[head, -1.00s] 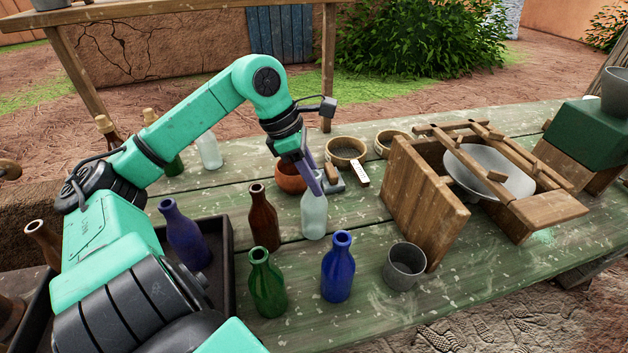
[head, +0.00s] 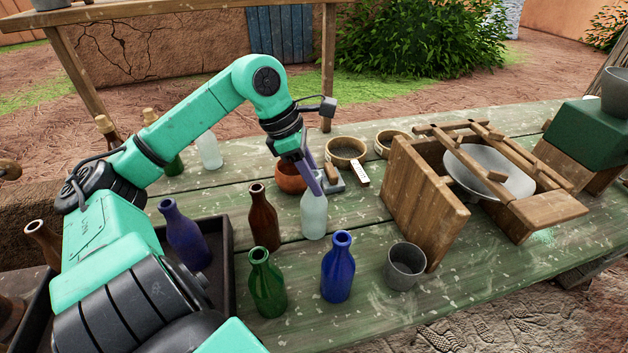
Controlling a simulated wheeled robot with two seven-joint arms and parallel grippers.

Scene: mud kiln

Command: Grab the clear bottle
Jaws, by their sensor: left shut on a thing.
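My left gripper (head: 314,184) comes down from above and is shut on the upper part of the clear bottle. Its purple-grey finger hides the bottle's neck. A second pale clear bottle (head: 209,151) stands farther back, behind my left arm. My right gripper is not in view.
Close by stand a brown bottle (head: 264,217), a green bottle (head: 267,284), a blue bottle (head: 338,267) and a grey cup (head: 405,267). A terracotta bowl (head: 290,177) sits behind the gripper. A wooden frame (head: 422,205) with a white bowl (head: 489,172) is at right.

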